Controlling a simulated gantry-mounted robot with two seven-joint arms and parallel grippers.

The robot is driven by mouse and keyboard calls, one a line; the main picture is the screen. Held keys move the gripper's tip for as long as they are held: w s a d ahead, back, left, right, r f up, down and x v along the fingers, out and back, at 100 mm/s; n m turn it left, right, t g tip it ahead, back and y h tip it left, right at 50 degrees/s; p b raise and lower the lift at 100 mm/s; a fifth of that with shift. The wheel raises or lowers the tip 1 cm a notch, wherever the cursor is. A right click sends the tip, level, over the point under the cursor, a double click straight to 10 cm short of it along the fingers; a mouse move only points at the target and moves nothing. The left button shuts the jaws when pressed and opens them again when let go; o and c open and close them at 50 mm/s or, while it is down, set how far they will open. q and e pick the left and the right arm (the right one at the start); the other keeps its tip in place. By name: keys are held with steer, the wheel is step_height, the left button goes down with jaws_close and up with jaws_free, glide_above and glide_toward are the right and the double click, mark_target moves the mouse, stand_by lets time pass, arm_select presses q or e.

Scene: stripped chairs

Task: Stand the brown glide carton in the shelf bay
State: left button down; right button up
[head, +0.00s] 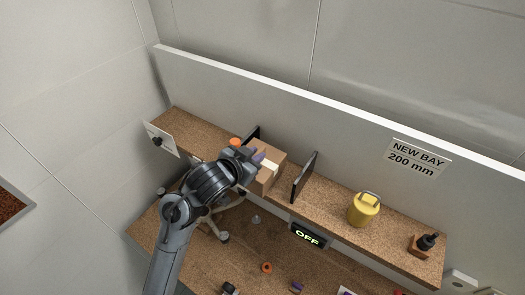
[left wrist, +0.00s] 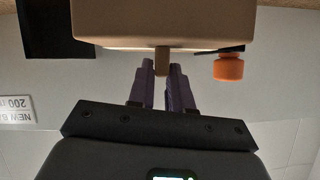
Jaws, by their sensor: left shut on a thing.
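The brown carton (head: 266,183) is at the shelf (head: 332,205), between a dark left divider (head: 253,132) and a dark right divider (head: 305,177). It looks upright; I cannot tell whether its base touches the shelf. My left gripper (head: 259,157) reaches it from the left and covers part of it. In the left wrist view the purple fingers (left wrist: 162,85) are shut on a small tab on the carton (left wrist: 165,22). A gap shows between the carton and the right divider. My right gripper is not in view.
An orange-capped item (head: 235,142) is close to the left divider. A yellow canister (head: 364,209) and a dark-topped block (head: 424,244) stand farther right on the shelf. A lit OFF sign (head: 307,235) is at the front edge. Small loose parts lie on the lower bench (head: 240,268).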

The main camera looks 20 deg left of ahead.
mark_target(263, 147)
arm_select(q)
steer(key=shift+w+d+f, duration=0.15)
steer(key=shift+w+f, duration=0.05)
steer(key=shift+w, duration=0.95)
steer(key=shift+w+d+f, duration=0.1)
steer(key=shift+w+f, duration=0.05)
steer(key=shift+w, duration=1)
steer(key=shift+f, duration=0.25)
steer(key=shift+s+f, duration=0.15)
steer(key=c, duration=1)
jaws_free()
steer(key=shift+c, duration=0.2)
